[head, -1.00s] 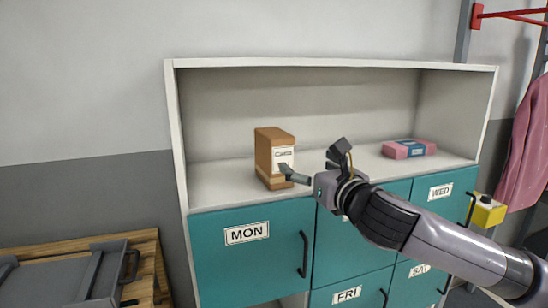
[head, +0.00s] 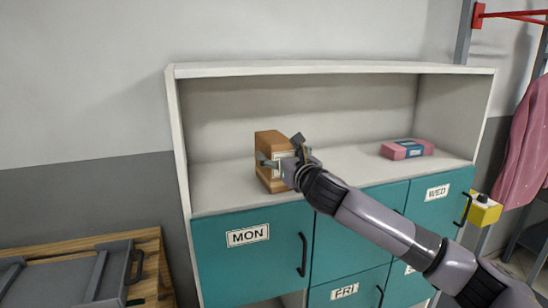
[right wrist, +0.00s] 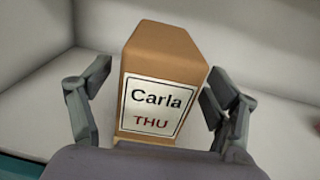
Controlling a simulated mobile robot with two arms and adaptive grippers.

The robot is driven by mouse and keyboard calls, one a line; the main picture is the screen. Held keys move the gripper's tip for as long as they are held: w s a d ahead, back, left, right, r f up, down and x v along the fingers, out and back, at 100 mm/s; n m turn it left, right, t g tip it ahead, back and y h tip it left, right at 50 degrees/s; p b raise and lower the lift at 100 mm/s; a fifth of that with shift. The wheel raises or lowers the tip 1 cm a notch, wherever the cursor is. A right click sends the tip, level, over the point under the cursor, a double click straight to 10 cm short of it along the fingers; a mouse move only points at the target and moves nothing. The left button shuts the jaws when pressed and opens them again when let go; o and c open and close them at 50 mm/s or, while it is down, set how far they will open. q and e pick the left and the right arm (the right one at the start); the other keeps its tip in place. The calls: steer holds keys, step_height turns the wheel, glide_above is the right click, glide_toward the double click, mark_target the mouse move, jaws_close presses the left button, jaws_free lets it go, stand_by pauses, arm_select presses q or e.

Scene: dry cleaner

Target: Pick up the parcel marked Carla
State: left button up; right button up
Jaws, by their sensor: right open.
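The parcel marked Carla (head: 267,142) is an upright brown box on the open shelf above the MON door. In the right wrist view the parcel (right wrist: 160,58) shows a white label (right wrist: 152,108) reading "Carla" and "THU". My right gripper (head: 278,155) is open at the parcel, with one finger on each side of it. In the right wrist view its fingers (right wrist: 152,120) stand apart from the parcel's sides, with small gaps. The gripper hides part of the label in the head view. My left gripper is not in view.
A pink parcel with a blue band (head: 407,149) lies on the shelf (head: 345,160) to the right. Teal locker doors (head: 250,262) are below. A yellow box (head: 483,210) is at the right, near pink clothing. A wooden table (head: 150,245) stands at lower left.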

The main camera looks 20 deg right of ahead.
steer(key=shift+w+a+f+p, duration=0.1)
steer(key=shift+w+a+p, duration=0.05)
steer(key=shift+w, duration=0.6)
steer(key=shift+w+a+f+p, duration=0.1)
steer(key=shift+w+p, duration=0.05)
steer(key=shift+w, duration=0.55)
steer(key=shift+s+d+r, duration=0.1)
steer(key=shift+c, duration=0.6)
steer(key=c, duration=1.5)
